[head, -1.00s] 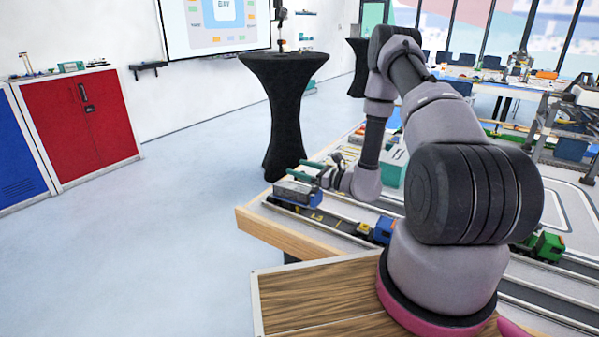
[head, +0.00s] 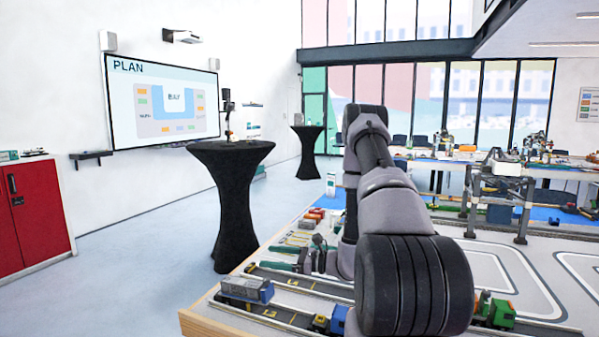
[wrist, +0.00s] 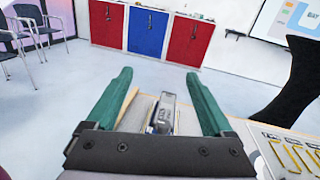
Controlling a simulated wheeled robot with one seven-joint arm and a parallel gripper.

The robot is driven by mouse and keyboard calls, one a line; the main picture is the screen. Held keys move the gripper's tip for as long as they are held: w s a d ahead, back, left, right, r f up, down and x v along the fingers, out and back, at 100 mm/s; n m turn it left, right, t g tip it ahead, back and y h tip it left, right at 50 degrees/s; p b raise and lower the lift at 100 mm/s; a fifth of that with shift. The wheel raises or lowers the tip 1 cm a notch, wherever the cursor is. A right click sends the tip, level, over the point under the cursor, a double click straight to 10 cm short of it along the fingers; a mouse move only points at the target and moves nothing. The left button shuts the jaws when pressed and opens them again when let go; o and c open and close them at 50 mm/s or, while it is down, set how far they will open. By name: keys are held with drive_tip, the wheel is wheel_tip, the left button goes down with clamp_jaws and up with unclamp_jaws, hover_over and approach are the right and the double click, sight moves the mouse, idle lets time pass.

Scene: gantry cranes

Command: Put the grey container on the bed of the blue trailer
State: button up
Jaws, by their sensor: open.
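The grey container (head: 238,285) sits on the blue trailer (head: 266,292) at the left end of the near track in the head view. It looks level, though its exact seating is too small to tell. In the wrist view the container (wrist: 163,108) lies ahead, between and beyond the two green fingers. My gripper (head: 273,257) is open and empty, behind and to the right of the container in the head view. Its spread fingers show clearly in the wrist view (wrist: 157,75), with a gap on both sides of the container.
A blue and yellow vehicle (head: 336,319) stands on the same track to the right. A green vehicle (head: 497,309) is farther right. A black-draped high table (head: 229,205) stands behind the table's left edge. Open floor lies to the left.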

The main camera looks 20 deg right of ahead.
drive_tip(key=s+a+r+n+g+h, duration=0.1)
drive_tip(key=s+a+r+n+g, duration=0.35)
drive_tip(key=s+r+n, duration=0.35)
drive_tip(key=s+a+r+n+g+h, duration=0.2)
drive_tip(key=s+a+r+n+g, duration=0.25)
drive_tip(key=r, duration=0.65)
drive_tip(key=s+d+r+n+t+h, duration=0.3)
drive_tip(key=s+d+r+h, duration=0.1)
drive_tip(key=r, duration=0.3)
drive_tip(key=s+d+r+n+t+h, duration=0.2)
drive_tip(key=s+d+r+n+h, duration=0.2)
drive_tip(key=s+r+h, duration=0.1)
wheel_tip(320, 180, up, 3)
drive_tip(key=shift+s+d+f+t+h, duration=0.15)
drive_tip(key=shift+s+d+t+h, duration=0.25)
drive_tip(key=shift+s, duration=0.45)
